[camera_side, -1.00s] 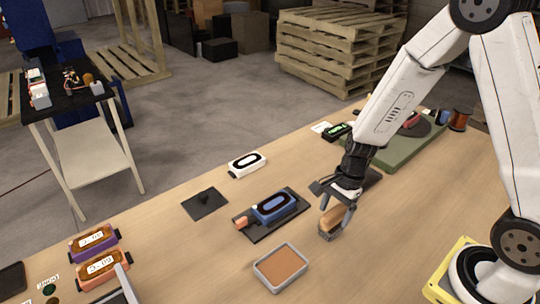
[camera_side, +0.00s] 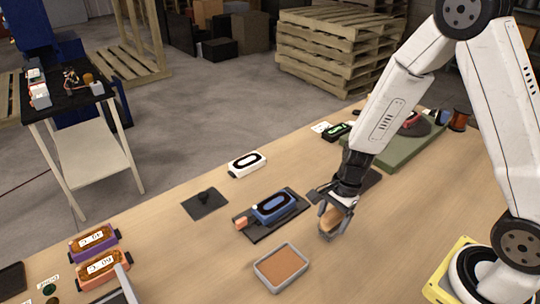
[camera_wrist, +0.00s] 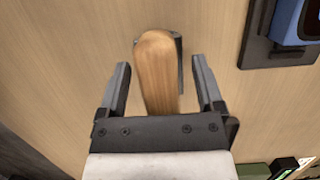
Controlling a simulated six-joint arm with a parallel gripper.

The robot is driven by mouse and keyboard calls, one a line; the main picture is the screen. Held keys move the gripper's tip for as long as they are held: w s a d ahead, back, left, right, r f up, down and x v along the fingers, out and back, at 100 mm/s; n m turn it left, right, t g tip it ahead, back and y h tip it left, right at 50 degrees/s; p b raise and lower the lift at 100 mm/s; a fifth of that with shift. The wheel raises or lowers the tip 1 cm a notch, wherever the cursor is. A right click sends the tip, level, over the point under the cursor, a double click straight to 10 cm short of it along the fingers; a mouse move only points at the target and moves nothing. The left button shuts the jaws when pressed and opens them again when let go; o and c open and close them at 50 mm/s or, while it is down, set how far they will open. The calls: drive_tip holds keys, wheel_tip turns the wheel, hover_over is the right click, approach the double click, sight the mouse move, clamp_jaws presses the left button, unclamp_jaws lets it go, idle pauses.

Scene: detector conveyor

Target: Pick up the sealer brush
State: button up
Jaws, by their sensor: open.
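The sealer brush (camera_side: 333,220) has a light wooden handle and stands on the wooden table, right of the blue device. In the wrist view its wooden handle (camera_wrist: 157,75) lies between the two fingers, with a gap on each side. A dark edge shows at its far end, and its near end is hidden behind my gripper's body. My gripper (camera_side: 335,215) is open, pointing down around the brush; it also shows in the wrist view (camera_wrist: 160,75).
A tray with a brown pad (camera_side: 281,267) lies in front of the brush. A blue device (camera_side: 273,206) sits on a dark mat to the left, with a white device (camera_side: 247,164) behind. A green board (camera_side: 408,150) lies at the back right.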

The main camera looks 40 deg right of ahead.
drive_tip(key=shift+f, duration=0.25)
idle(0.6)
clamp_jaws()
drive_tip(key=shift+r, duration=0.15)
drive_tip(key=shift+r, duration=5.15)
drive_tip(key=c, duration=0.6)
unclamp_jaws()
drive_tip(key=shift+c, duration=1.6)
